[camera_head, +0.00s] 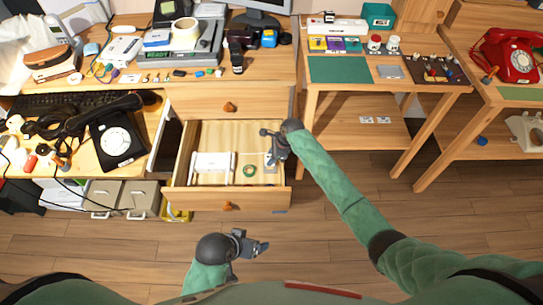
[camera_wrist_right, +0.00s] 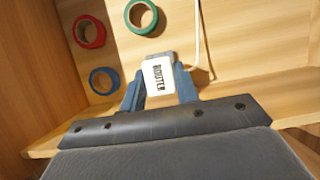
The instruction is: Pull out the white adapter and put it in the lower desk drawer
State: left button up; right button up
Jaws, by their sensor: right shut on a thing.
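The white adapter (camera_wrist_right: 158,82), labelled "ROUTER", sits between the blue fingertips of my right gripper (camera_wrist_right: 160,88), which is shut on it. A white cable (camera_wrist_right: 197,35) runs close beside it. In the head view my right gripper (camera_head: 274,148) reaches down at the right end of the open lower desk drawer (camera_head: 232,194). Whether the adapter touches the drawer floor I cannot tell. My left gripper (camera_head: 250,244) is low in the head view, over the floor and away from the desk; its finger gap is unclear.
The drawer holds a white router-like box (camera_head: 213,167) and a green tape roll (camera_head: 249,170); red (camera_wrist_right: 89,31) and blue (camera_wrist_right: 103,80) rolls show in the wrist view. The upper drawer (camera_head: 230,101) is shut. A black dial phone (camera_head: 118,138) stands left. Floor in front is clear.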

pick_arm(q)
jog(key=shift+s, duration=0.15)
pick_arm(e)
jog(key=shift+s+f, duration=0.35)
jog(key=shift+f, duration=0.55)
jog(key=shift+s+f, duration=0.35)
jog(key=shift+f, duration=0.5)
jog(key=o, duration=0.8)
jog(key=shift+o, duration=0.2)
pick_arm(q)
jog(key=shift+g+y, duration=0.5)
jog(key=shift+g, duration=0.1)
jog(key=a, duration=0.1)
jog(key=a+r, duration=0.2)
jog(key=shift+s+a+r, duration=0.25)
jog(key=shift+s+a, duration=0.1)
jog(key=shift+s, duration=0.05)
pick_arm(e)
jog(key=w+a+v, duration=0.1)
jog(key=w+v, duration=0.1)
jog(key=v, duration=0.9)
jog(key=shift+r, duration=0.35)
jog(key=shift+a, duration=0.2)
